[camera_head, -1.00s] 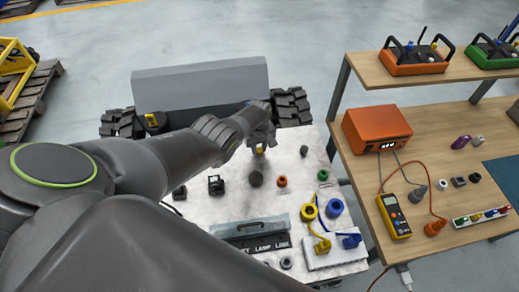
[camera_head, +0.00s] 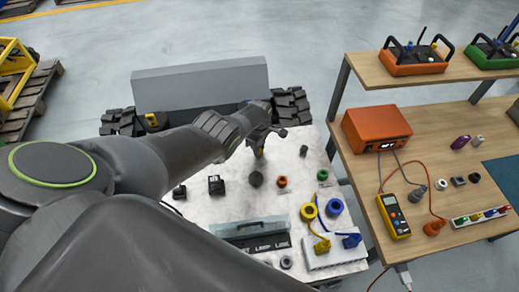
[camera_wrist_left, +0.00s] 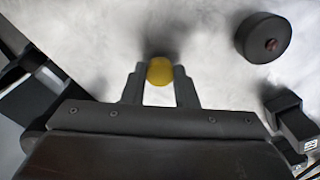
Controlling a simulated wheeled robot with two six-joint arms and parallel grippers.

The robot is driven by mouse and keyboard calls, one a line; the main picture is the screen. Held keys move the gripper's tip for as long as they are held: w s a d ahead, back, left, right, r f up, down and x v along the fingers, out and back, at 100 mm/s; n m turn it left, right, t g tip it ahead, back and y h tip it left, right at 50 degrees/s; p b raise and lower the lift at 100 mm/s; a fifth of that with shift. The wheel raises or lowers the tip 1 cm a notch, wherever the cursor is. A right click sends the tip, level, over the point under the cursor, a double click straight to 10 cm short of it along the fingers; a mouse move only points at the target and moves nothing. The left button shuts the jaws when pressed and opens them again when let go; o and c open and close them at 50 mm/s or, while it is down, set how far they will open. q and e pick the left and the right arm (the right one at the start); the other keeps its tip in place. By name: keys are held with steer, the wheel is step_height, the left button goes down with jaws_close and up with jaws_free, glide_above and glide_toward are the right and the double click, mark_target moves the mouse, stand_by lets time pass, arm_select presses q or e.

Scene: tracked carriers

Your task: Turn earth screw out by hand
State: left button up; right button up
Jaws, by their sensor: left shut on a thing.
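The earth screw shows as a rounded yellow head (camera_wrist_left: 159,71) in the left wrist view. My left gripper (camera_wrist_left: 160,84) is shut on it, with one finger on each side. In the head view my left gripper (camera_head: 258,152) points down at the white panel (camera_head: 225,200), near the panel's far edge. The gripper mostly hides the yellow head there. The screw's shank and hole are hidden. My right gripper is not in view.
A dark round knob (camera_head: 256,179) stands near the gripper and shows in the wrist view (camera_wrist_left: 263,38). A small dark post (camera_head: 303,151) is to its right. Orange (camera_head: 282,182) and green (camera_head: 323,175) parts stand nearer. A wooden bench (camera_head: 440,150) is at the right.

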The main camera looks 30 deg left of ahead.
arm_select(q)
steer(key=n, duration=0.4)
stand_by(0.3)
steer(key=shift+n, duration=1.2)
steer(key=n, duration=0.7)
steer(key=o, duration=0.8)
